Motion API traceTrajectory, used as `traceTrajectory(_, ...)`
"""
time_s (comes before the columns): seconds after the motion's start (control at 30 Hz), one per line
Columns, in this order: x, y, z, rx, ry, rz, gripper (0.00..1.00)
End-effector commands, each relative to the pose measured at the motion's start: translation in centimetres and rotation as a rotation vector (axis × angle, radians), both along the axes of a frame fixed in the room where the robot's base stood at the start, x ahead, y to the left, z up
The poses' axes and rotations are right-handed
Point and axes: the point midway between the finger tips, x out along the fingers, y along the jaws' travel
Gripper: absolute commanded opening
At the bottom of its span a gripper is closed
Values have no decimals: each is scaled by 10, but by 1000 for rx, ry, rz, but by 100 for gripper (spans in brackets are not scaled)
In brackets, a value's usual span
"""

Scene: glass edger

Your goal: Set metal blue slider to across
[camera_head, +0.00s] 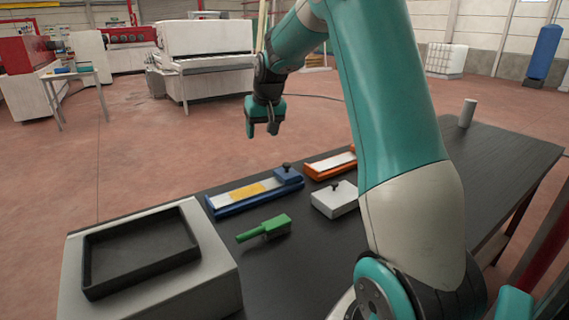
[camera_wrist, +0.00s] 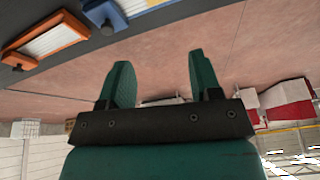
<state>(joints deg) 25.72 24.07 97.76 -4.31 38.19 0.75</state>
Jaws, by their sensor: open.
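The blue slider (camera_head: 228,208) lies on the dark table in the head view. It has a blue base, a pale track with a yellow patch, and a blue carriage (camera_head: 287,177) with a black knob (camera_head: 287,166) at its right end. Part of its blue end (camera_wrist: 106,14) shows at the top edge of the wrist view, cut off by the frame. My gripper (camera_head: 262,131) hangs in the air above and behind the blue slider, touching nothing. Its two teal fingers (camera_wrist: 162,78) are apart and empty in the wrist view.
An orange slider (camera_head: 318,172) lies right of the blue one, also in the wrist view (camera_wrist: 45,46). A white block with a knob (camera_head: 334,202), a green handled tool (camera_head: 265,229), a grey box with a black tray (camera_head: 92,281) and a grey cylinder (camera_head: 467,113) share the table.

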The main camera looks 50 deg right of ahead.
Motion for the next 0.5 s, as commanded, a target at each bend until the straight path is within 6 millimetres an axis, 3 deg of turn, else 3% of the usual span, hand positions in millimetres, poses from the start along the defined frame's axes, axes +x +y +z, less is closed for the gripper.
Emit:
traceTrajectory(0.03, 2, -40, -8, -16, -4, -78, 58)
traceTrajectory(0.1, 2, -79, -14, -37, -10, -155, 58)
traceTrajectory(0.2, 1, -110, -20, -54, -14, -216, 58)
traceTrajectory(0.37, 4, -123, -32, -60, -13, -237, 58)
traceTrajectory(0.5, 12, -127, -56, -58, -10, -235, 58)
